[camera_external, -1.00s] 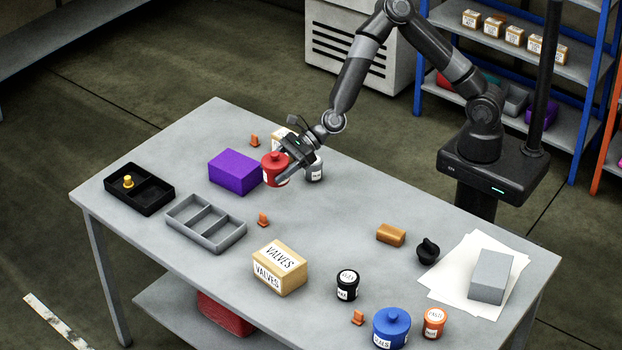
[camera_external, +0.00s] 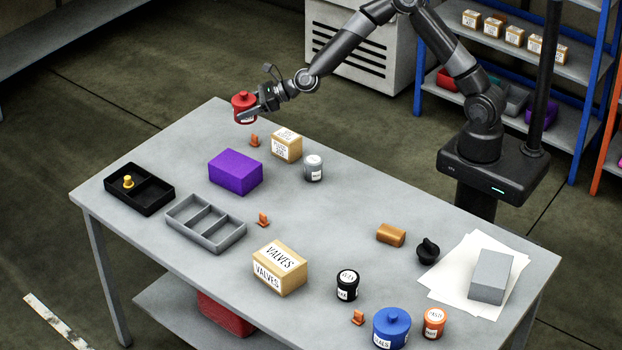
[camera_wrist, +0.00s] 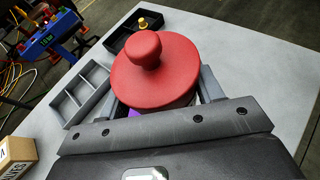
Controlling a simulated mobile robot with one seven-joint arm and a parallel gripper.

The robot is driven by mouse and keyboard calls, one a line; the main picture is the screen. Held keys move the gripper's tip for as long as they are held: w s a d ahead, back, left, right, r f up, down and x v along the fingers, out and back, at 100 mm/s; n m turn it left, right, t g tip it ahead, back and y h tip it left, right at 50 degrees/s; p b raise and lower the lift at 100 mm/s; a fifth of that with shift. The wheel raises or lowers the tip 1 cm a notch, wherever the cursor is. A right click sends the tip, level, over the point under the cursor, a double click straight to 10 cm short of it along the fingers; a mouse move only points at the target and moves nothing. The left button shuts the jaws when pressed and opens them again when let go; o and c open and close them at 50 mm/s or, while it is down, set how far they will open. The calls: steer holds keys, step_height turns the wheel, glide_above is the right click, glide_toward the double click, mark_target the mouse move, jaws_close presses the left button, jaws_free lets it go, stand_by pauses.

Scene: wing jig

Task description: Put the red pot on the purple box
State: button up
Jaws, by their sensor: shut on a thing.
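The red pot (camera_external: 244,106) has a knobbed lid and a white label. My gripper (camera_external: 250,116) is shut on it and holds it upright in the air, above the far left part of the table. In the wrist view the red pot (camera_wrist: 156,75) sits between the two fingers and hides most of what is beneath. The purple box (camera_external: 235,172) stands on the table below and in front of the pot, with nothing on its top. Only a sliver of the purple box (camera_wrist: 134,113) shows under the pot in the wrist view.
A black tray (camera_external: 153,204) with a yellow peg and a grey divided tray (camera_external: 190,235) lie at the left. A valves box (camera_external: 279,272) stands mid-table.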

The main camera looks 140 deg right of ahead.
steer(key=w+a+f, duration=0.1)
steer(key=w+f, duration=0.1)
steer(key=w, duration=0.1)
steer(key=w+a+f, duration=0.1)
steer(key=w, duration=0.2)
steer(key=w+f, duration=0.2)
steer(key=w, duration=0.1)
steer(key=shift+a+f, duration=0.3)
steer(key=shift+a, duration=0.1)
steer(key=shift+w+f, duration=0.1)
steer(key=shift+f, duration=1.95)
steer(key=shift+f, duration=0.15)
steer(key=o, duration=1.3)
steer(key=shift+o, duration=0.2)
